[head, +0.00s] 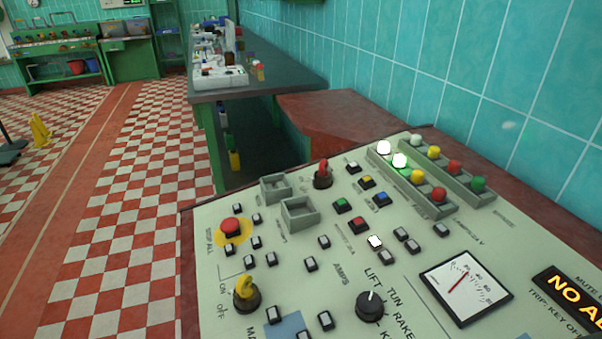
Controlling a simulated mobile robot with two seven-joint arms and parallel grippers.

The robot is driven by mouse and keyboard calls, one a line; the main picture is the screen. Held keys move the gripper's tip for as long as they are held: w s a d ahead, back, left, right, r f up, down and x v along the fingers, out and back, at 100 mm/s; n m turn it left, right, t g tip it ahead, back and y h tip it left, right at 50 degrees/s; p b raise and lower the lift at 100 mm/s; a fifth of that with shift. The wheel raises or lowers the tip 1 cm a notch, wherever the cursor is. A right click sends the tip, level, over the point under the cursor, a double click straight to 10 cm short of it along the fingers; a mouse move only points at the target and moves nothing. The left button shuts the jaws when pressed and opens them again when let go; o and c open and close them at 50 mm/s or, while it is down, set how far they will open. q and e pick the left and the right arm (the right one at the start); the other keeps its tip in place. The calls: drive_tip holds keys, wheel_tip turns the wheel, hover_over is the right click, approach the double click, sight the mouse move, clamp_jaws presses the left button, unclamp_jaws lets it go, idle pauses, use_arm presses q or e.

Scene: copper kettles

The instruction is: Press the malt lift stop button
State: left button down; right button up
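A pale control panel (290,235) with many small buttons fills the lower right of the head view. Near its middle a small green button (341,204) sits beside a small red button (359,224); the small lettering near them is too blurred to read, so I cannot tell which button is the malt lift stop. A large red mushroom button (230,226) on a yellow disc stands at the left, with lettering that looks like "STOP ALL". Neither of my grippers is in view.
The panel also carries a yellow key switch (245,291), a black knob (370,305), a red switch (322,174), raised grey guards (299,216), a dial meter (466,287) and lamp rows (438,195). A dark bench (262,83) stands behind. Checkered floor (130,190) at left is open.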

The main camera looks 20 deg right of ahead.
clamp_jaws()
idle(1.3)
